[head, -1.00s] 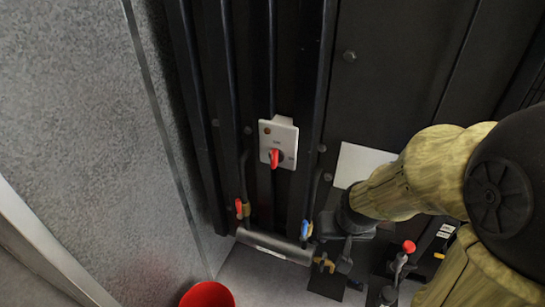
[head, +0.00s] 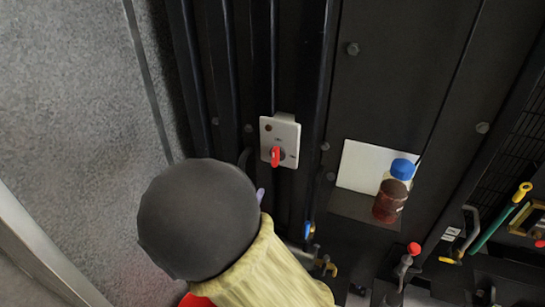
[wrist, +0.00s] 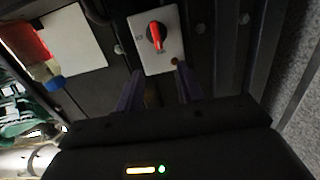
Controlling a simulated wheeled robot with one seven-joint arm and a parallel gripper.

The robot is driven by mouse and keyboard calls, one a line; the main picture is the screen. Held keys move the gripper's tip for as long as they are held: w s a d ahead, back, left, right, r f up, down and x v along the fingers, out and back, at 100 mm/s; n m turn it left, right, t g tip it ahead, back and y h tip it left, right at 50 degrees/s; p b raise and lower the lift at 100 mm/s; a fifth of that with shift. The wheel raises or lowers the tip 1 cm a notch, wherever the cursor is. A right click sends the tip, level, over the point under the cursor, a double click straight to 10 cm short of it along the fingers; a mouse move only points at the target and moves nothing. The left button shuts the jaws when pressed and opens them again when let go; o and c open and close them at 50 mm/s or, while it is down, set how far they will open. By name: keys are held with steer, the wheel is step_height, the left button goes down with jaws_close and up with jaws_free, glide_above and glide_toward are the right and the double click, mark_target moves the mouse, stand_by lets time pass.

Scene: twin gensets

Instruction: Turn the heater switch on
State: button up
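The heater switch (head: 279,142) is a pale grey plate with a red rotary knob (head: 275,156), mounted on the dark machine side. In the head view the knob's handle looks roughly upright, and a small brownish lamp sits at the plate's upper left. In the wrist view the switch plate (wrist: 165,58) appears top centre, beyond my fingers, with the red knob (wrist: 157,35) tilted slightly. My gripper (wrist: 158,80) is open and empty, its two purplish fingers apart and pointing toward the plate. In the head view my arm hides most of the gripper, just below the plate.
A bottle with a blue cap (head: 402,169) stands right of the switch before a white sheet (head: 358,163). Dark vertical pipes (head: 313,120) flank the switch. A red-topped lever (head: 413,249) and a yellow-ended handle (head: 524,188) are at lower right. A grey wall stands left.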

mark_target(273, 153)
steer(key=shift+s+a+r+t+h, duration=0.2)
steer(key=shift+s+r+t+h, duration=0.15)
steer(key=shift+s, duration=0.2)
steer(key=shift+w, duration=0.1)
steer(key=p+x, duration=0.2)
steer(key=x, duration=0.6)
steer(key=p+x, duration=0.3)
steer(key=x, duration=0.6)
steer(key=shift+w+d+f+p, duration=0.1)
steer(key=shift+w+f+p, duration=0.1)
steer(key=shift+p, duration=0.15)
steer(key=shift+s, duration=0.1)
jaws_close()
